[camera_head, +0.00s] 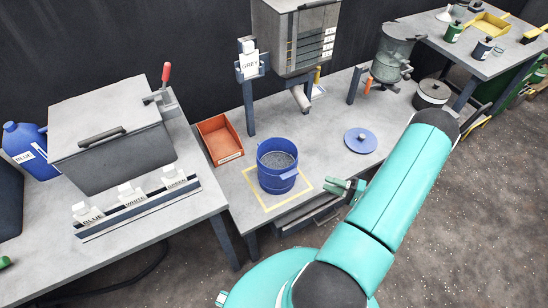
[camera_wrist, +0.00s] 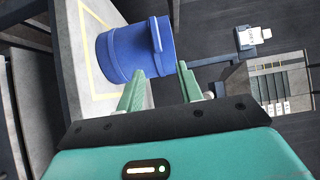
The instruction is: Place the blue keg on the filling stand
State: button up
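The blue keg (camera_head: 278,178) stands upright and open-topped on the grey table, inside a yellow outlined square. Grey granular material shows inside it. My gripper (camera_head: 345,188) is just right of the keg, apart from it. In the wrist view, my gripper (camera_wrist: 162,80) has its two green fingers spread with nothing between them, and the blue keg (camera_wrist: 138,50) lies beyond the fingertips with its side handle showing. The spout (camera_head: 301,97) of the grey hopper hangs over the table behind the keg. I cannot tell which part is the filling stand.
An orange tray (camera_head: 220,138) stands left of the keg, close to a post with a grey-labelled tag (camera_head: 249,62). A blue lid (camera_head: 361,141) lies flat to the right. A metal canister (camera_head: 395,52) and a lidded pot (camera_head: 431,94) stand farther back right.

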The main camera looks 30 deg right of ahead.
jog(key=w+a+r+n+g, duration=0.4)
jog(key=a+r+g, duration=0.35)
jog(key=r, duration=0.35)
jog(key=w+a+r+n+g, duration=0.35)
jog(key=a+r+g, duration=0.25)
jog(key=a+r, duration=0.4)
jog(key=s+a+r+n+t+h, duration=0.1)
jog(key=s+a+r+t+h, duration=0.1)
jog(key=s+a+r+h, duration=0.2)
jog(key=s+a+r+n+t+h, duration=0.2)
jog(key=s+a+r+h, duration=0.3)
jog(key=a+r, duration=0.4)
notch_tip(320, 180, up, 7)
jog(key=shift+a+f+h, duration=0.15)
jog(key=shift+a+h, duration=0.2)
jog(key=shift+h, duration=0.15)
jog(key=shift+d, duration=0.15)
